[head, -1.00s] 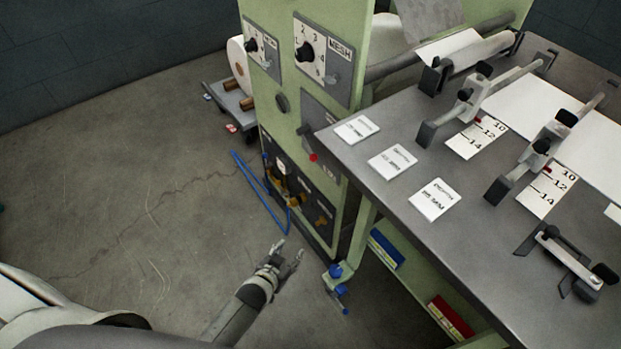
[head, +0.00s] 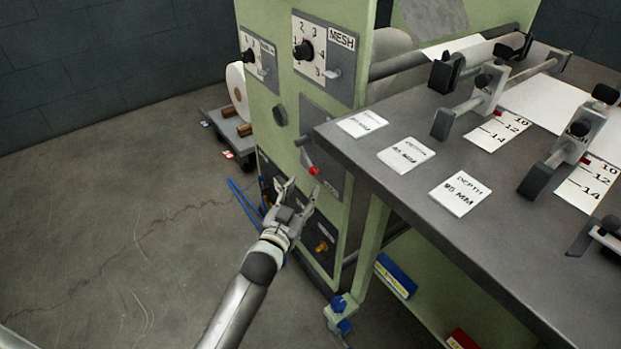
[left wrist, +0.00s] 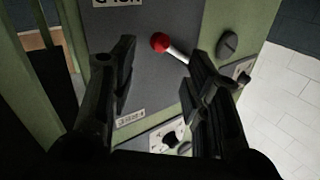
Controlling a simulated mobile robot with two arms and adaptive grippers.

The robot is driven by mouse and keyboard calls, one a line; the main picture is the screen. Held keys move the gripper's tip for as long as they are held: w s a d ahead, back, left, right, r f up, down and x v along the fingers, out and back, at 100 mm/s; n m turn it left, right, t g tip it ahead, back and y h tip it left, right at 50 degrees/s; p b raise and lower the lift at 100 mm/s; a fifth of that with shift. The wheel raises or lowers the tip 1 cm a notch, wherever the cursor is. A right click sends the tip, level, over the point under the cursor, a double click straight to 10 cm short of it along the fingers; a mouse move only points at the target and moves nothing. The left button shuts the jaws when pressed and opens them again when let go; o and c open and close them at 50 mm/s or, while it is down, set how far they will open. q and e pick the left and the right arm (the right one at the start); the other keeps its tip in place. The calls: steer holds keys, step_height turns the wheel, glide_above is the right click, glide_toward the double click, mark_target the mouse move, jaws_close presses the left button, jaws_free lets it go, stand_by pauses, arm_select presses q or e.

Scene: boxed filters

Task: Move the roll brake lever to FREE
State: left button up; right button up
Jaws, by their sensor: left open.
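The roll brake lever (head: 307,159) is a short metal rod with a red knob, on a grey plate (head: 335,176) on the green machine's side. In the head view the knob is at the lower right end of the rod. In the left wrist view the red knob (left wrist: 160,42) shows ahead, between and beyond the fingers, with the rod running toward the right finger. My left gripper (head: 299,187) is open and empty, just below the lever and apart from it. The plate's labels are partly visible, but I cannot read them surely. My right gripper is not in view.
The grey table (head: 400,205) with white depth cards juts out right of the lever. Two dial panels, one marked MESH (head: 325,58), sit above it. A blue hose (head: 243,203) and valve panel are low on the machine.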

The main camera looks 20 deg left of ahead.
mark_target(312, 173)
arm_select(q)
steer(key=w+b, duration=0.1)
steer(key=w, duration=0.4)
steer(key=shift+w+d, duration=0.25)
steer(key=shift+w, duration=0.65)
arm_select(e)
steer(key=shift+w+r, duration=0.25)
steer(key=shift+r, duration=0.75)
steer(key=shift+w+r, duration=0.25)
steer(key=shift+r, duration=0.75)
arm_select(q)
jaws_close()
